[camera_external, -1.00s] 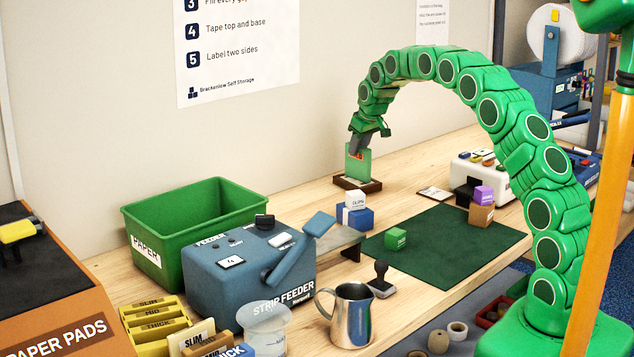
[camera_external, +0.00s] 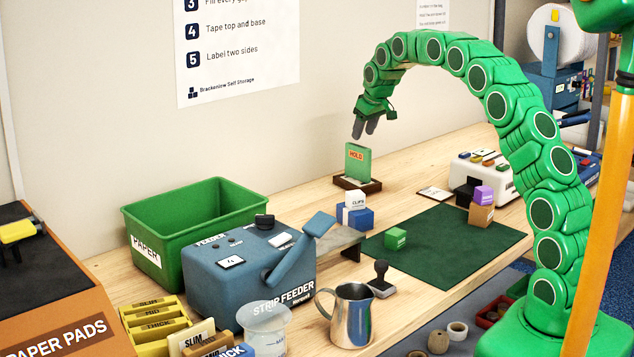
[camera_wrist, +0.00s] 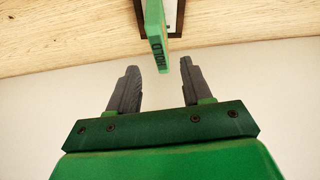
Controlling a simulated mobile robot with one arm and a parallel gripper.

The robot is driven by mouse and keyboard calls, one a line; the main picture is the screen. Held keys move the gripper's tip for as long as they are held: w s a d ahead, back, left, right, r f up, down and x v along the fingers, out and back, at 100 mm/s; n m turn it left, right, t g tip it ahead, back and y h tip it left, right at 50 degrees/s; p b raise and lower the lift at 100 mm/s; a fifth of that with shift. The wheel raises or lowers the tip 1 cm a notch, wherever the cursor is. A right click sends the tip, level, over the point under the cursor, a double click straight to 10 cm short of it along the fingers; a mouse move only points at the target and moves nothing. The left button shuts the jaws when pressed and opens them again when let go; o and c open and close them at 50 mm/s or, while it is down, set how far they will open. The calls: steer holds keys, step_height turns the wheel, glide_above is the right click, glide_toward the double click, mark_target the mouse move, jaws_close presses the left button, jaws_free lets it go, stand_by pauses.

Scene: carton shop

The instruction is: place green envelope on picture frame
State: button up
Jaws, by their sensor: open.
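The green envelope (camera_external: 358,163) stands upright in the external view, with an orange "HOLD" label near its top. Its lower edge rests on the dark brown picture frame (camera_external: 372,186), which lies flat on the bench by the wall. In the wrist view the envelope (camera_wrist: 155,30) shows edge-on, with the frame (camera_wrist: 176,30) behind it at the top. My gripper (camera_external: 365,131) is above the envelope, fingers pointing down. Its fingers are apart and empty; the wrist view shows a gap between the fingertips (camera_wrist: 160,72), and the envelope is beyond them, apart from both.
A blue box (camera_external: 355,218) with a white clips block (camera_external: 355,199) stands in front of the frame. A green mat (camera_external: 450,248) holds a small green cube (camera_external: 395,238) and stacked blocks (camera_external: 482,206). A strip feeder (camera_external: 245,275) and green paper bin (camera_external: 200,225) stand left.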

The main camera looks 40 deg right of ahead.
steer(key=v, duration=0.6)
steer(key=s+a+r+g, duration=0.1)
steer(key=s+a, duration=0.4)
steer(key=s, duration=0.5)
steer(key=s+a+r+g+y, duration=0.1)
steer(key=s+a, duration=0.4)
steer(key=s, duration=0.5)
steer(key=s+a+r+g, duration=0.1)
steer(key=s+a, duration=0.3)
steer(key=s, duration=0.5)
steer(key=s+a+f+g, duration=0.1)
steer(key=s+f, duration=0.1)
steer(key=s, duration=0.8)
steer(key=s+a+f+g, duration=0.1)
steer(key=s+a+f, duration=0.1)
steer(key=s, duration=0.8)
steer(key=s+a+f+g, duration=0.1)
steer(key=s+a+f, duration=0.1)
steer(key=s, duration=0.8)
steer(key=shift+f, duration=0.2)
